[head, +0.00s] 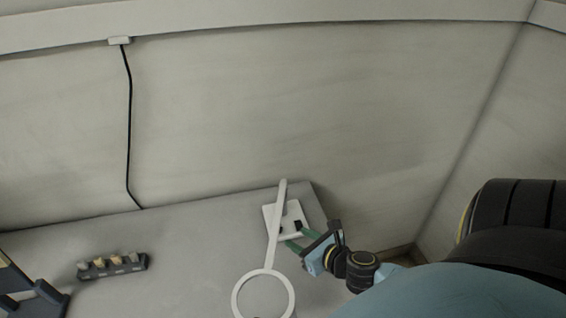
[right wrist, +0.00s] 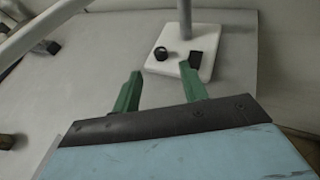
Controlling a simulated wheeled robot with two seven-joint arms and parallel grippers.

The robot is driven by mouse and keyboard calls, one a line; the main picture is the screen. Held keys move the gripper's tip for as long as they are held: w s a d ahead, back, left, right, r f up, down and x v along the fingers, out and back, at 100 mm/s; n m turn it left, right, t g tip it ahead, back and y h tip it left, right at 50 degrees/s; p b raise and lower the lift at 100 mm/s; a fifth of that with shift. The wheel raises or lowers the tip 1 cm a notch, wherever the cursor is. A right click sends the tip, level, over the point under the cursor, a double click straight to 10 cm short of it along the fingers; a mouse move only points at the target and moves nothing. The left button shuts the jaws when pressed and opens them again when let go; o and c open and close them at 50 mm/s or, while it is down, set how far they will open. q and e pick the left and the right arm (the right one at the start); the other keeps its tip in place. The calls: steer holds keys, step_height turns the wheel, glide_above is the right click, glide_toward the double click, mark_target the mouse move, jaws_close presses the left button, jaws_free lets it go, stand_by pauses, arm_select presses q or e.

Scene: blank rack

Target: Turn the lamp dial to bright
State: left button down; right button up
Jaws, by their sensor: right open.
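The white lamp stands near the right end of the table, with a flat square base (head: 270,212), a slanting post and a ring-shaped head (head: 235,297). In the right wrist view, its base (right wrist: 178,72) carries a small round black dial (right wrist: 161,53) and a dark square patch (right wrist: 196,60). I cannot read the dial's setting. My right gripper (head: 294,240) is open at the base's near right side in the head view. In the wrist view its green fingers (right wrist: 159,88) are apart and empty, pointing at the base, with the dial beyond them.
A dark rack (head: 130,268) with several pale and tan blanks stands on the grey table (head: 185,240). Dark objects (head: 35,297) sit at the lower left corner. A black cable (head: 129,120) runs down the back wall. The table between rack and lamp is clear.

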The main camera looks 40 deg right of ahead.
mark_target(283, 235)
steer(key=b+x, duration=0.1)
steer(key=x, duration=0.6)
steer(key=shift+w+f, duration=0.2)
steer(key=shift+w, duration=0.05)
jaws_close()
